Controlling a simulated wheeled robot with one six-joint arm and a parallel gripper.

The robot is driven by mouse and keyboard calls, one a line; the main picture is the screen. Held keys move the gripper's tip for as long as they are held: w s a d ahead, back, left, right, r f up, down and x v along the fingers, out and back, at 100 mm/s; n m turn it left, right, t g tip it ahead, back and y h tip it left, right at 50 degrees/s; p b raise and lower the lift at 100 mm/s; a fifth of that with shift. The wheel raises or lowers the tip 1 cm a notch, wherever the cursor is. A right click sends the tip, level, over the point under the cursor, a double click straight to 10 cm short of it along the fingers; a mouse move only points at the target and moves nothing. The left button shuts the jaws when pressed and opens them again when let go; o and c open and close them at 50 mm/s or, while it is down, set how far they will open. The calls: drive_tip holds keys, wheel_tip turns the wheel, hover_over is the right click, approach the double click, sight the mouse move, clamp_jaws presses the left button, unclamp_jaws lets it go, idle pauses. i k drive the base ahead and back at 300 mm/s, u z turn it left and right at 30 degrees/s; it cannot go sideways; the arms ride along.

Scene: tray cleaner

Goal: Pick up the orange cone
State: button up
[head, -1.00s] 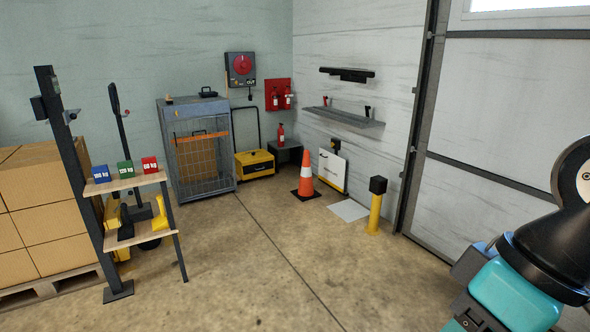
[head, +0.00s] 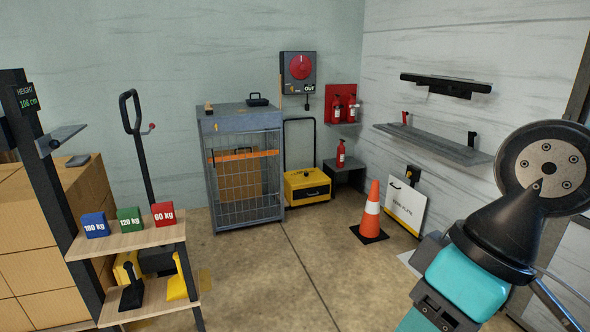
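The orange cone (head: 373,206) has a white band and a square black base. It stands upright on the floor right of centre in the head view, in front of a white panel. My arm, teal and black, fills the lower right of the view. It is nearer to me than the cone and well apart from it. My gripper's fingertips cannot be made out, so its state does not show.
A wire cage (head: 243,178) and a yellow case (head: 307,187) stand by the back wall. A wooden shelf stand (head: 130,238) with coloured weight blocks is close on the left. A grey wall shelf (head: 430,143) hangs at right. The middle floor is clear.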

sight(370, 231)
drive_tip(key=z, duration=0.1)
drive_tip(key=i, duration=2.1)
drive_tip(key=z, duration=0.6)
drive_tip(key=i, duration=2.2)
drive_tip(key=z, duration=0.5)
